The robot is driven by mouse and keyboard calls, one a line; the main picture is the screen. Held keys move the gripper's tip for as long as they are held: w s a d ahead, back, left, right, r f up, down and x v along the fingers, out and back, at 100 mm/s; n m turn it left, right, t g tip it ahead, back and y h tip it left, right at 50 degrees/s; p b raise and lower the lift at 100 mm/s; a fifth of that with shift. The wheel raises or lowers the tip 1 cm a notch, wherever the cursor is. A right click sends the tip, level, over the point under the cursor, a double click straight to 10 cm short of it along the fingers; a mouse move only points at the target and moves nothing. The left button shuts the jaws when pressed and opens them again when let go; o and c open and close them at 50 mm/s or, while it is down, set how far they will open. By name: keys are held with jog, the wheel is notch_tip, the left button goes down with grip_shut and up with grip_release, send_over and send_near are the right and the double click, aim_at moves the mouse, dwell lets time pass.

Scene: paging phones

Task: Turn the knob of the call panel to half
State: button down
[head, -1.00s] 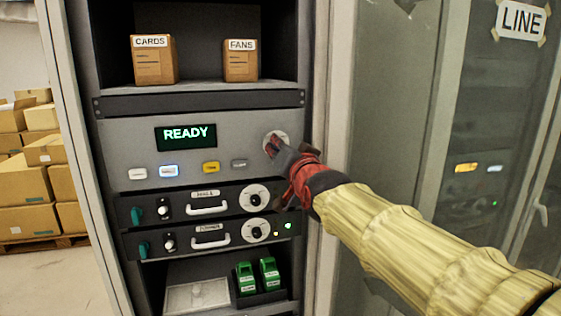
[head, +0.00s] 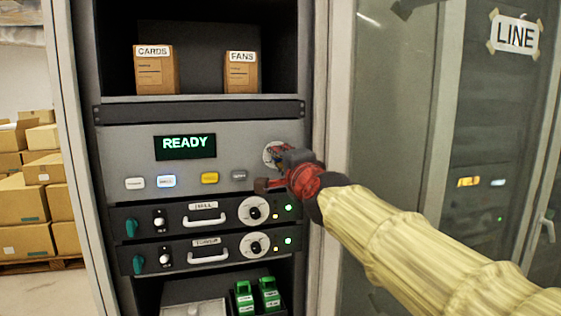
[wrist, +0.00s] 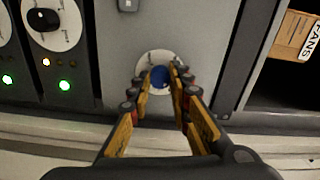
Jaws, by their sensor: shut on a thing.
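The call panel (head: 130,150) is a grey front with a lit READY display (head: 185,147) and a row of small buttons. Its knob (wrist: 160,78) is blue and sits on a round white dial (wrist: 144,62). In the head view the dial (head: 268,151) shows at the panel's right end, and my gripper largely hides the knob. My gripper (wrist: 161,72) has its two fingers on either side of the knob, closed on it. In the head view my gripper (head: 267,168) is rolled against the panel. The knob's pointer and dial marks are not readable.
Two drawer-like units with white dials (head: 253,211), handles and teal knobs sit below. Boxes marked CARDS (head: 155,72) and FANS (head: 241,73) stand on the shelf above. Green handsets (head: 268,293) are lower down. A glass cabinet door (head: 390,130) is close on the right.

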jog(key=shift+f+m, duration=0.1)
jog(key=shift+m, duration=0.6)
jog(key=c, duration=1.7)
grip_release()
jog(key=shift+o, duration=0.3)
jog(key=v, duration=1.2)
